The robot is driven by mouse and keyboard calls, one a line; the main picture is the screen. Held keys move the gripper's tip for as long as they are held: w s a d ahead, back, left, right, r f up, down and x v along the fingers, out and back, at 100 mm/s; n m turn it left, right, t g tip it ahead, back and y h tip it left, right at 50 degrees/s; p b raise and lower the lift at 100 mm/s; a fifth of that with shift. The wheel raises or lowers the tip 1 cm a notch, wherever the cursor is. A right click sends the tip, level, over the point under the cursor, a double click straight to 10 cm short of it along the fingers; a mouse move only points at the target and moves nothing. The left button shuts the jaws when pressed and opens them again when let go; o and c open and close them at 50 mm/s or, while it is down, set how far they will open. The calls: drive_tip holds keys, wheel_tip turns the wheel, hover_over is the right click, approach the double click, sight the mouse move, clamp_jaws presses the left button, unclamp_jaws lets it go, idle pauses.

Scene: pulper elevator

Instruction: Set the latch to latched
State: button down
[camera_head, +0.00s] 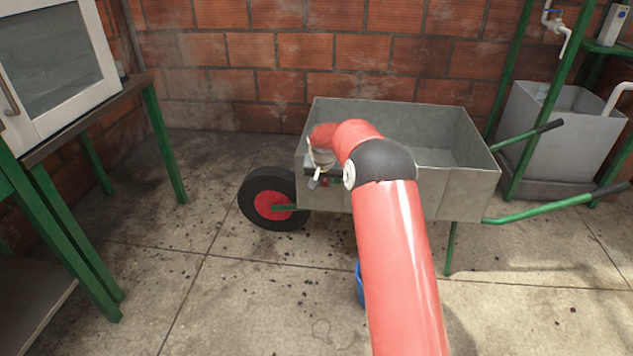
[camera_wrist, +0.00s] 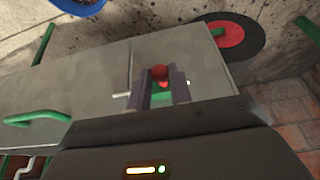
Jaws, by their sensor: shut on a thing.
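The wheelbarrow (camera_head: 455,195) is a grey metal box on green legs, standing on the concrete floor. The latch (camera_wrist: 160,73) shows in the wrist view as a red knob on the grey side wall of the barrow. A small pale metal rod end (camera_wrist: 121,95) sticks out to the left of my fingers. My gripper (camera_wrist: 162,86) has its two fingers on either side of the red knob and is shut on it. In the head view my gripper (camera_head: 317,181) is at the barrow's near side, close to the wheel end, and my arm hides much of that wall.
A black wheel with a red hub (camera_head: 272,200) is at the barrow's left end. A blue bucket (camera_head: 360,285) sits on the floor, mostly hidden by my arm. A green-legged table (camera_head: 90,110) stands left and a grey sink (camera_head: 560,125) stands right. The floor between table and wheel is clear.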

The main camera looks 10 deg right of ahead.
drive_tip(key=shift+s+d, duration=0.2)
drive_tip(key=shift+d, duration=0.35)
drive_tip(key=shift+s+d, duration=0.15)
drive_tip(key=shift+d, duration=0.4)
drive_tip(key=c, duration=1.3)
unclamp_jaws()
drive_tip(key=shift+d, duration=0.1)
drive_tip(key=shift+o, duration=0.2)
drive_tip(key=v, duration=0.8)
